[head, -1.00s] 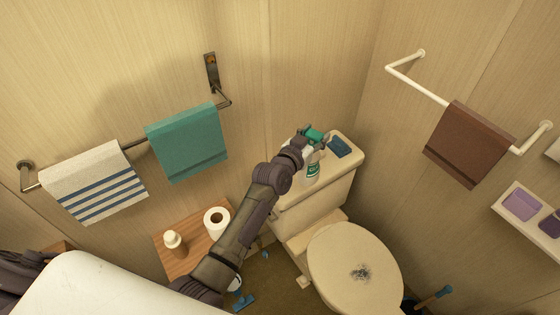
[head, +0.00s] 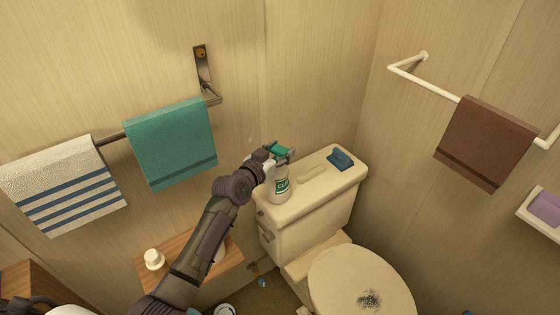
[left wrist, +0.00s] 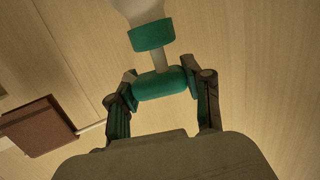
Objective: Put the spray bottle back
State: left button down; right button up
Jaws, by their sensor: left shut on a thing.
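The spray bottle (head: 281,187) is white with a green label and a green spray head. It is upright at the left end of the toilet tank lid (head: 340,182); I cannot tell whether its base touches the lid. My left gripper (head: 279,153) is shut on the green spray head. In the left wrist view, the two fingers (left wrist: 160,88) hold the green head from both sides, and the green collar (left wrist: 152,35) and part of the white body (left wrist: 140,10) show beyond. My right gripper is not in view.
The closed toilet seat (head: 360,285) is in front. A teal towel (head: 172,145) hangs left of my arm. A wooden shelf (head: 222,262) with a white-capped bottle (head: 154,259) is below.

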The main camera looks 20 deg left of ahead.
pick_arm(q)
jog(key=shift+w+f+b, duration=0.1)
jog(key=shift+f+b, duration=0.2)
jog(key=shift+f, duration=0.4)
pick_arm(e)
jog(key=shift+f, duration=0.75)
pick_arm(q)
jog(key=shift+f, duration=0.15)
jog(key=shift+c, duration=2.4)
grip_release()
jog(key=shift+f, duration=0.1)
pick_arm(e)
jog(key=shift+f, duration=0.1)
pick_arm(q)
jog(key=b+v, duration=0.1)
jog(key=v, duration=1.1)
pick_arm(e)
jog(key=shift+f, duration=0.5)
